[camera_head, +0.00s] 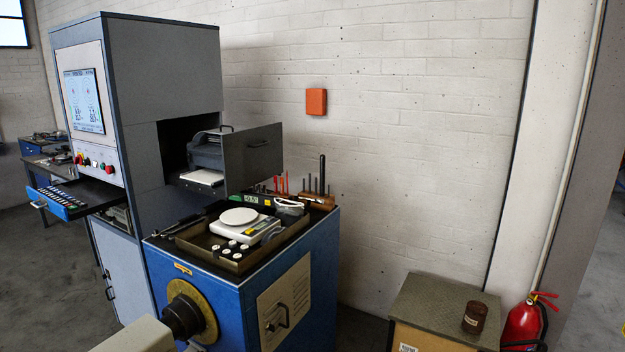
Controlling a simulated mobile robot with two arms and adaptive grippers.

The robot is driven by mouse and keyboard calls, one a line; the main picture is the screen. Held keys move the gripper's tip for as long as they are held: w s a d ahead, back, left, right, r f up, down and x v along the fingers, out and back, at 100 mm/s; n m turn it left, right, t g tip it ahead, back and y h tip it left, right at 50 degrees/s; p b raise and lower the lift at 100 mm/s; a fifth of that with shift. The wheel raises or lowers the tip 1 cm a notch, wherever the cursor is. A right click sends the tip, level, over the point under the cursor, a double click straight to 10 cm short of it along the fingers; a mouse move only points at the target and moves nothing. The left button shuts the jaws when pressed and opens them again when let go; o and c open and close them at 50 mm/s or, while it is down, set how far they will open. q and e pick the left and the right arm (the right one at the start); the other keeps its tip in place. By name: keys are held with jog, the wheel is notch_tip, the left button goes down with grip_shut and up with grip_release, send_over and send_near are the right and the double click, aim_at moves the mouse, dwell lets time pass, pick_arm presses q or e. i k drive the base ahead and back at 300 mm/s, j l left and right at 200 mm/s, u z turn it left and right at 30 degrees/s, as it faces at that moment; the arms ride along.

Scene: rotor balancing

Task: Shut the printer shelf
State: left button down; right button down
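The printer shelf (254,158) is a dark grey pull-out with a handle on its front panel. It stands out to the right from an opening in the tall grey-blue cabinet (165,60). A dark printer (207,150) sits on it, with white paper (202,177) at its near side. The front panel is well clear of the opening. Neither of my grippers is in view.
Below the shelf, a blue cabinet (215,293) carries a tray (208,252) with a white scale (245,228) and small weights. Tools stand in a wooden rack (318,201) behind. A fire extinguisher (522,325) stands at right.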

aim_at(252, 156)
jog(key=i+l+u, duration=0.8)
jog(key=u, duration=0.2)
jog(key=i+l+u, duration=0.1)
jog(key=u, duration=0.25)
jog(key=l+u, duration=0.35)
jog(key=i, duration=0.05)
